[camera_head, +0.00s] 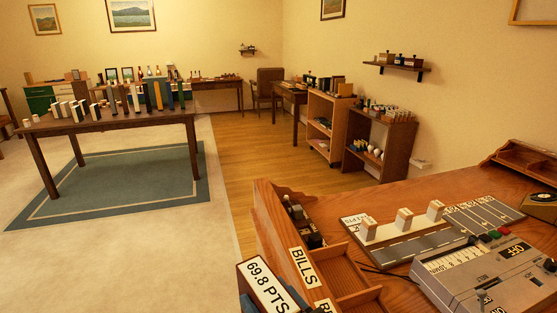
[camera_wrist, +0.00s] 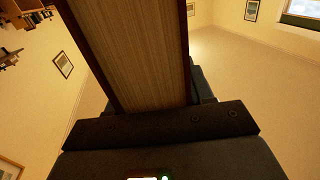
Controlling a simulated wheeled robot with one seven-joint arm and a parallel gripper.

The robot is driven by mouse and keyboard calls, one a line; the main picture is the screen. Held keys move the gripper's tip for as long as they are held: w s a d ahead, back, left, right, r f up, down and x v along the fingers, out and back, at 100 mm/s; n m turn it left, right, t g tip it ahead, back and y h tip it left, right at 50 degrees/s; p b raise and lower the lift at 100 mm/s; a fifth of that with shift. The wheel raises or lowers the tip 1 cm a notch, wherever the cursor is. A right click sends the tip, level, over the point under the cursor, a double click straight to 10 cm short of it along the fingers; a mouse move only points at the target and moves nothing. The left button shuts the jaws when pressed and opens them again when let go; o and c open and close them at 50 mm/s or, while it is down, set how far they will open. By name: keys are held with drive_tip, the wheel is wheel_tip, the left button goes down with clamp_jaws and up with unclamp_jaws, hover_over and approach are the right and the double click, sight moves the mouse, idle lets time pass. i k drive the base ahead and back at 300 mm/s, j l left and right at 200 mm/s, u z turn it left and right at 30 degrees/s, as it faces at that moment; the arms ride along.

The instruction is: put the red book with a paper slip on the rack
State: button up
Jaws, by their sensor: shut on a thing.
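My gripper (camera_wrist: 155,122) fills the lower part of the wrist view and is shut on a book (camera_wrist: 130,55). The book's pale page edges face the camera, between dark reddish-brown cover edges. It extends up and out of the top of the picture. No paper slip shows on the part in view. The head view does not clearly show my gripper or the held book. A wooden desk unit (camera_head: 267,222) with a BILLS label stands at the front in the head view; I cannot tell whether it is the rack.
A grey device (camera_head: 470,277) and a grey board with pale blocks (camera_head: 415,240) lie on the near desk. A dark table (camera_head: 120,122) with upright books stands at the left on a rug. Low shelves (camera_head: 383,140) stand by the right wall. The floor between is open.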

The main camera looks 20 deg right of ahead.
sight(504, 210)
drive_tip(key=l, duration=1.55)
drive_tip(key=k+l, duration=0.15)
drive_tip(key=l, duration=2.95)
